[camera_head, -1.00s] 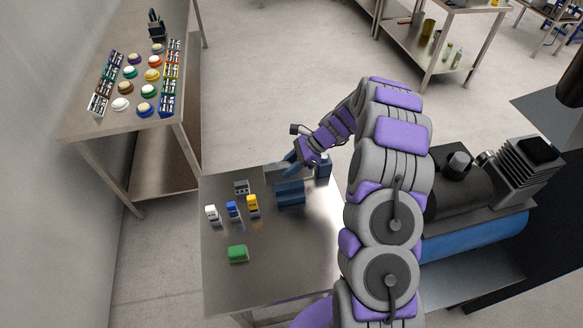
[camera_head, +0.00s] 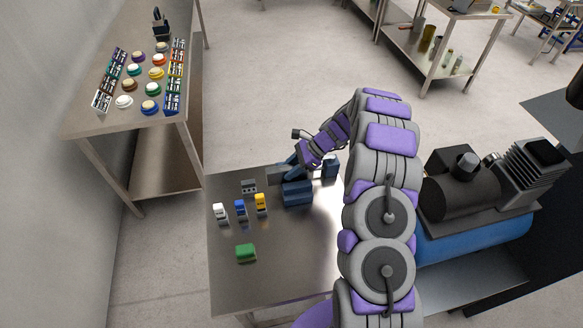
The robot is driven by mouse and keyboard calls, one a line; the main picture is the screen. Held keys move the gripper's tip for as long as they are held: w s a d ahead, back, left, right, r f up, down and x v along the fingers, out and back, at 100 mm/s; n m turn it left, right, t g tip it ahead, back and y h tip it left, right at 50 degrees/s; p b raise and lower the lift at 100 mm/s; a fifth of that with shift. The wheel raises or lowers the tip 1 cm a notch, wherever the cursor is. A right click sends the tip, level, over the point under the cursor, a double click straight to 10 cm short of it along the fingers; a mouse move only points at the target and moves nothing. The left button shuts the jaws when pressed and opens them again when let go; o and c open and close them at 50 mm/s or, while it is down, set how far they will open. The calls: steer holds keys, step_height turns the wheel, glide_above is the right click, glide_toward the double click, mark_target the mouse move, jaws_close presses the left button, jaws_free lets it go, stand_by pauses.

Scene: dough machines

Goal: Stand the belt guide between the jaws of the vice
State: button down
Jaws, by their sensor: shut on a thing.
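The blue vice (camera_head: 298,196) stands on the steel table near its back right. My gripper (camera_head: 291,170) is low over the back left of the vice, its wrist coming in from the upper right. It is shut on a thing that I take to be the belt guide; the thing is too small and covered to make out. I cannot tell whether it is between the jaws or above them, nor whether it is upright.
A grey block (camera_head: 248,187), a white part (camera_head: 220,211), a blue part (camera_head: 240,208), a yellow part (camera_head: 260,202) and a green block (camera_head: 246,252) stand on the table's left half. A blue item (camera_head: 330,167) is right of my gripper.

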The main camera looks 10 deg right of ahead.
steer(key=shift+f, duration=0.2)
steer(key=shift+d+f, duration=0.15)
steer(key=shift+d, duration=0.45)
steer(key=shift+d+f, duration=0.15)
steer(key=shift+d, duration=0.45)
steer(key=c, duration=1)
jaws_free()
steer(key=shift+d, duration=0.15)
steer(key=shift+o, duration=1.4)
steer(key=shift+a, duration=0.6)
steer(key=shift+s+f, duration=0.1)
